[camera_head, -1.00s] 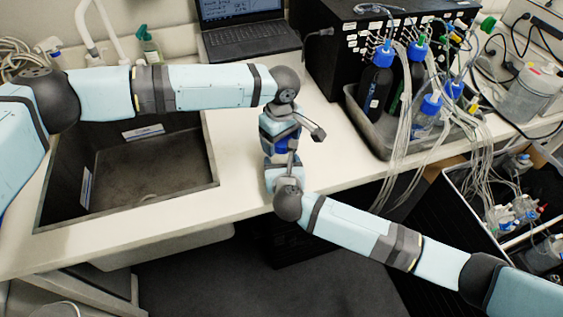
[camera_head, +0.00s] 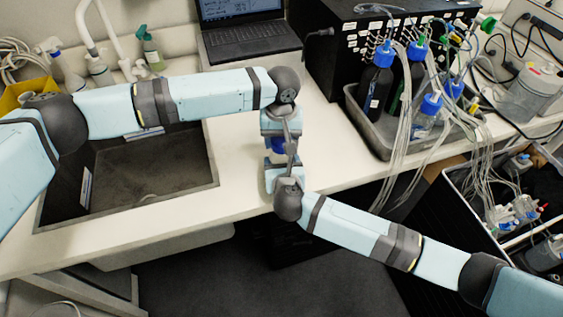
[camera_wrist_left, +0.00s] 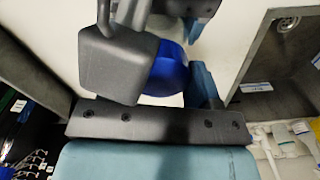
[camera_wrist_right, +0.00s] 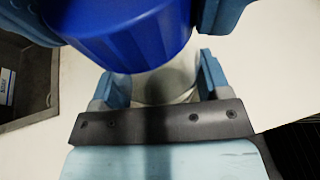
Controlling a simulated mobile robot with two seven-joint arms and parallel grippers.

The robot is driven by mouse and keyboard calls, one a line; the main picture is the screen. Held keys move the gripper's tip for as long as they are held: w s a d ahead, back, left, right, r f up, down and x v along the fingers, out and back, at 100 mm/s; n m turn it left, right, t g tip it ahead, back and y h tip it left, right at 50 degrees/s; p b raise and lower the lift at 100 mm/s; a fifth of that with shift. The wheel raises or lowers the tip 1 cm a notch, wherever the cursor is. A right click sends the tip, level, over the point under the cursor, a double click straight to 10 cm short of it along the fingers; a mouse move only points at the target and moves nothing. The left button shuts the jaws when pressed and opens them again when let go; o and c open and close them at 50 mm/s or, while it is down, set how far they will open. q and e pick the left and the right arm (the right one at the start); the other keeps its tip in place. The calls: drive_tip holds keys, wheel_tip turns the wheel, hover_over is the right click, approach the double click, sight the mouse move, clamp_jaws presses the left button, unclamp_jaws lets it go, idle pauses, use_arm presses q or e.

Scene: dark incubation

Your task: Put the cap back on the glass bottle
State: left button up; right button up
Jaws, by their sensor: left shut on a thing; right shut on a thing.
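The blue cap (camera_wrist_right: 130,40) is large in the right wrist view, between the fingers of my left gripper (camera_head: 278,141), which is shut on it. The cap also shows in the left wrist view (camera_wrist_left: 166,75), partly hidden behind a dark grey wrist part. The clear glass bottle (camera_wrist_right: 168,82) is between the fingers of my right gripper (camera_head: 281,163), which is shut on it. The cap is over the bottle's top and hides its neck. I cannot tell whether the cap is seated or turned onto the thread. In the head view my wrists hide most of the bottle.
Both grippers are over the white bench (camera_head: 235,150) near its front edge. A sink (camera_head: 150,172) is to the left and a laptop (camera_head: 250,38) behind. A grey tray (camera_head: 385,148) of tubed bottles stands to the right, before a black box (camera_head: 345,45).

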use_arm(q)
drive_tip(key=shift+m, duration=0.7)
drive_tip(key=o, duration=1)
drive_tip(key=shift+r, duration=2.3)
drive_tip(key=shift+c, duration=0.4)
